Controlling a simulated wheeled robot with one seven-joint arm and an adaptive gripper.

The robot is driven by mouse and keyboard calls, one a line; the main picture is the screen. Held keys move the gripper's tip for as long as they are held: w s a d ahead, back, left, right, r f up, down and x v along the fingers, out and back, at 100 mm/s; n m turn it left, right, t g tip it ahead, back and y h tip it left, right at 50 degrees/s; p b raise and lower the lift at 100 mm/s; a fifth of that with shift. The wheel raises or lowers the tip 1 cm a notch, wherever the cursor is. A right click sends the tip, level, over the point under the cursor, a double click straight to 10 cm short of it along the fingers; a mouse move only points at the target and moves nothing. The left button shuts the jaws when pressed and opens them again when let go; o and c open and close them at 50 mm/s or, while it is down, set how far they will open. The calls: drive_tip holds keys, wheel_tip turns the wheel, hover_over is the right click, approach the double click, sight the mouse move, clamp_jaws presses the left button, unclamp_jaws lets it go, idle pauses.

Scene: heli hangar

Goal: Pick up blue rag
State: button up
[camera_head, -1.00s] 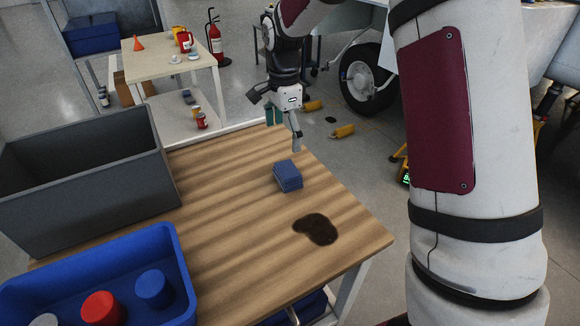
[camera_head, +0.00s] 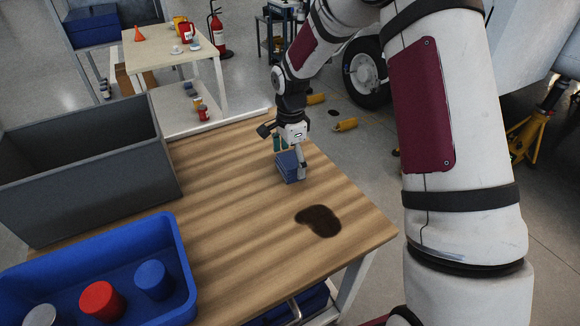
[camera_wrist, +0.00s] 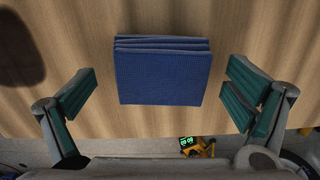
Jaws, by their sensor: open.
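The blue rag (camera_head: 287,168) is a folded stack lying on the wooden table, near its far right edge. In the wrist view the rag (camera_wrist: 162,75) lies centred between the two fingers, with its folded layers showing at the top. My gripper (camera_head: 290,165) is just above and around the rag in the head view. In the wrist view my gripper (camera_wrist: 160,98) is open, with a green-padded finger on each side and a clear gap between each finger and the rag. Part of the rag is hidden behind my gripper in the head view.
A dark stain (camera_head: 318,220) lies on the wooden table (camera_head: 225,220) nearer than the rag. A grey bin (camera_head: 85,185) and a blue tray (camera_head: 178,250) with red, blue and grey round-topped items stand at the left. The tabletop between them and the rag is clear.

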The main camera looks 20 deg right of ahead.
drive_tip(key=shift+f, duration=0.65)
drive_tip(key=shift+c, duration=0.6)
drive_tip(key=c, duration=1)
drive_tip(key=shift+r, duration=0.15)
drive_tip(key=shift+a+r, duration=0.1)
drive_tip(key=shift+r, duration=0.45)
wheel_tip(320, 180, up, 2)
drive_tip(key=shift+r+p, duration=0.2)
drive_tip(key=shift+p, duration=0.1)
drive_tip(key=s, duration=0.5)
drive_tip(key=s+a+r, duration=0.1)
drive_tip(key=s, duration=0.4)
drive_tip(key=s+a+p, duration=0.1)
drive_tip(key=s, duration=0.5)
drive_tip(key=shift+r, duration=0.15)
